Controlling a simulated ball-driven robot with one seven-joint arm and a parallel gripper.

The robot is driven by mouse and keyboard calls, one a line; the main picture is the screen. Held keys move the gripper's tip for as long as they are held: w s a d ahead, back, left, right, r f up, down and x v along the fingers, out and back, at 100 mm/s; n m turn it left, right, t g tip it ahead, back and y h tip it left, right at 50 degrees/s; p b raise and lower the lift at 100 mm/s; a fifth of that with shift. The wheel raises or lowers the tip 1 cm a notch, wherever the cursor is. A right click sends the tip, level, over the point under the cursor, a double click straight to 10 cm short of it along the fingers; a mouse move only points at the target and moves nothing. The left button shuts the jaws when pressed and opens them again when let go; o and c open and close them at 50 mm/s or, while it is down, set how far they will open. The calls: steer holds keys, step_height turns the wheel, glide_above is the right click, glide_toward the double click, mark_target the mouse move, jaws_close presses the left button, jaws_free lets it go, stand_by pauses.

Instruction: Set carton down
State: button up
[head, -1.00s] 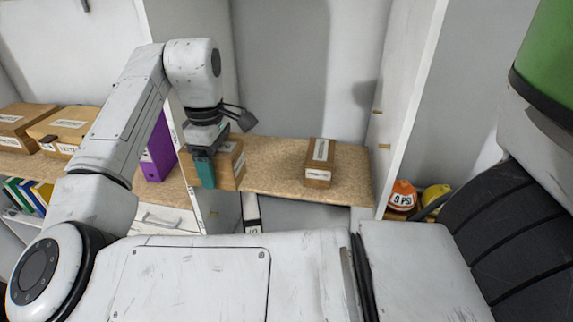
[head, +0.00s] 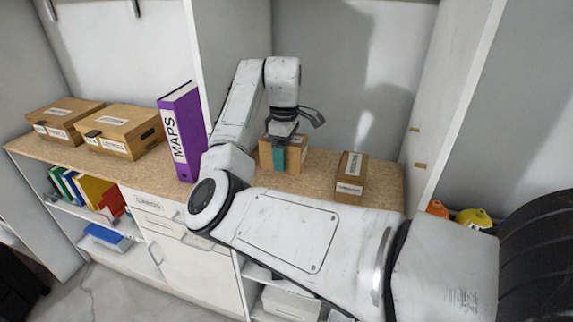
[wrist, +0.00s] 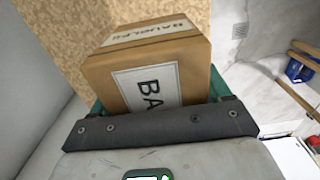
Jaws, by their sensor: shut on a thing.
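A brown cardboard carton (head: 266,154) is held in my gripper (head: 280,158), whose teal finger shows in front of it. In the wrist view the carton (wrist: 155,58) sits between the teal fingers, with a white label starting "BA" on its near face. The carton is at the right bay's wooden shelf top (head: 317,177), just right of the white divider. I cannot tell whether its base touches the surface; my arm hides part of it.
A second, smaller carton (head: 351,176) stands to the right on the same top, with clear surface between. Left of the divider (head: 232,60) stand a purple MAPS binder (head: 182,130) and two boxes (head: 118,130). Yellow and orange helmets (head: 474,217) lie beyond the right panel.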

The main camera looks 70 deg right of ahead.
mark_target(286, 176)
steer(key=shift+d+f, duration=0.4)
steer(key=shift+f, duration=0.05)
steer(key=shift+d+f+p, duration=0.15)
steer(key=shift+f+p, duration=0.2)
steer(key=shift+f, duration=0.6)
steer(key=shift+d+f+p, duration=0.15)
steer(key=shift+f+p, duration=0.15)
steer(key=shift+f, duration=0.65)
steer(key=o, duration=1.3)
steer(key=shift+f, duration=0.15)
steer(key=shift+c, duration=0.2)
steer(key=shift+w, duration=0.1)
step_height(286, 176, up, 12)
steer(key=shift+r+b, duration=0.15)
steer(key=shift+b, duration=0.6)
